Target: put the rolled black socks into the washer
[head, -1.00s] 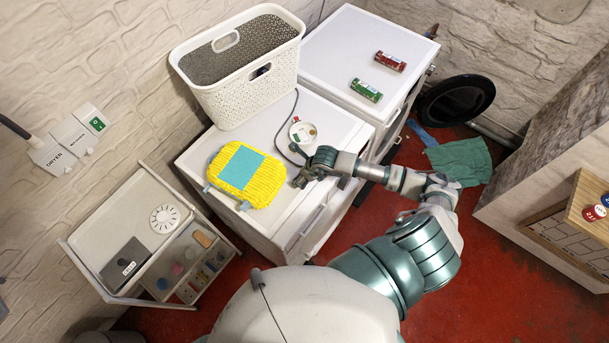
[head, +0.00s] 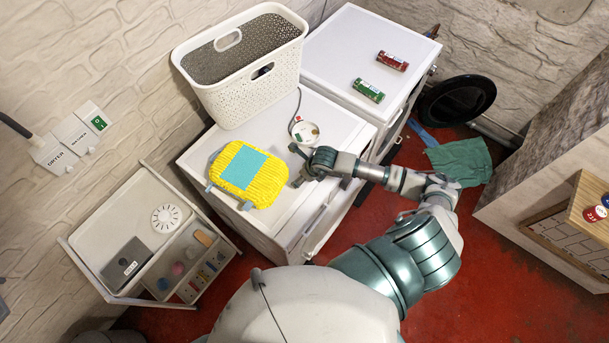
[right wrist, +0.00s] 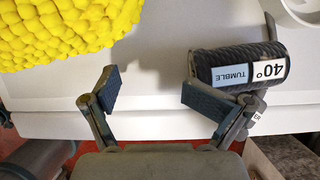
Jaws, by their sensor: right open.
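In the right wrist view a rolled black ribbed bundle, which looks like the socks (right wrist: 265,54), lies on the white machine top. Its band reads "40° TUMBLE". My right gripper (right wrist: 155,95) is open and empty; the socks are beside and partly behind its right finger, not between the fingers. In the head view my right gripper (head: 300,167) is low over the front of the near white machine (head: 215,150), and the socks are hard to make out. A round black door (head: 457,101) stands open beside the far white machine (head: 340,40). I cannot tell which machine is the washer.
A yellow knobbly pad (head: 263,190) with a blue patch lies left of my gripper. A white round dish (head: 306,132) and a white basket (head: 240,95) stand behind. Red (head: 391,61) and green (head: 368,90) cans lie on the far machine. A green cloth (head: 462,162) is on the floor.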

